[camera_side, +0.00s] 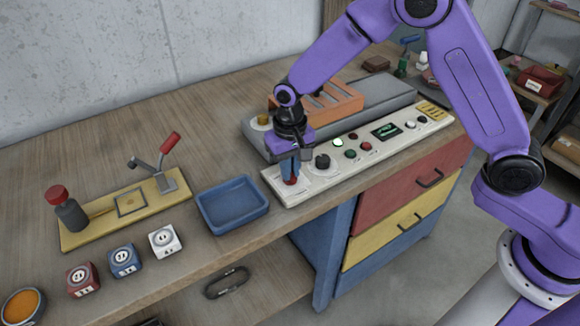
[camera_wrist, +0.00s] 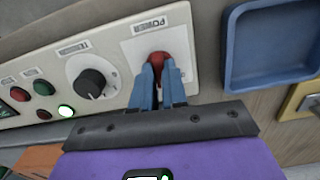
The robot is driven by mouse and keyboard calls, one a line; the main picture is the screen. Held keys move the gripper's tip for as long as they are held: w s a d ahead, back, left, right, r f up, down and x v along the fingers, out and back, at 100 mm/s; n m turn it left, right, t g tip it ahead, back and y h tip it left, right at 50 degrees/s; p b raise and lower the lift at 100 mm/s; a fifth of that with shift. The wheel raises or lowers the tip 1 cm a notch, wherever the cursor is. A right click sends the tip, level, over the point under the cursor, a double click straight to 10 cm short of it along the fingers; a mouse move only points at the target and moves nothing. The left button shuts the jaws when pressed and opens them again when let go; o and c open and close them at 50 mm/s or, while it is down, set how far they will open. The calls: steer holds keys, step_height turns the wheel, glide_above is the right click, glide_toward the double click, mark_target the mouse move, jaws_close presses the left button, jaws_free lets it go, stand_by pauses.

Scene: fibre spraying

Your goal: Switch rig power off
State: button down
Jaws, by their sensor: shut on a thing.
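The rig's control panel (camera_side: 375,153) is a long pale strip on the bench; it also shows in the wrist view (camera_wrist: 38,65). At its left end is the red power switch (camera_side: 291,181), beside the POWER label (camera_wrist: 149,23) in the wrist view. My gripper (camera_side: 290,176) points down at the switch. In the wrist view its blue fingers (camera_wrist: 158,75) are shut on the red knob (camera_wrist: 158,60) of the switch. The fingers hide the lower part of the switch. A green lamp (camera_wrist: 65,110) on the panel is lit.
A black dial (camera_wrist: 90,82) is close beside the switch. A blue tray (camera_side: 232,204) stands left of the panel. A grey rig with an orange block (camera_side: 335,100) stands behind.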

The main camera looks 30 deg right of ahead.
steer(key=n, duration=0.4)
steer(key=shift+n, duration=1.8)
steer(key=c, duration=1.2)
jaws_free()
steer(key=shift+o, duration=0.2)
steer(key=shift+r, duration=0.1)
step_height(320, 180, up, 17)
steer(key=shift+r, duration=0.15)
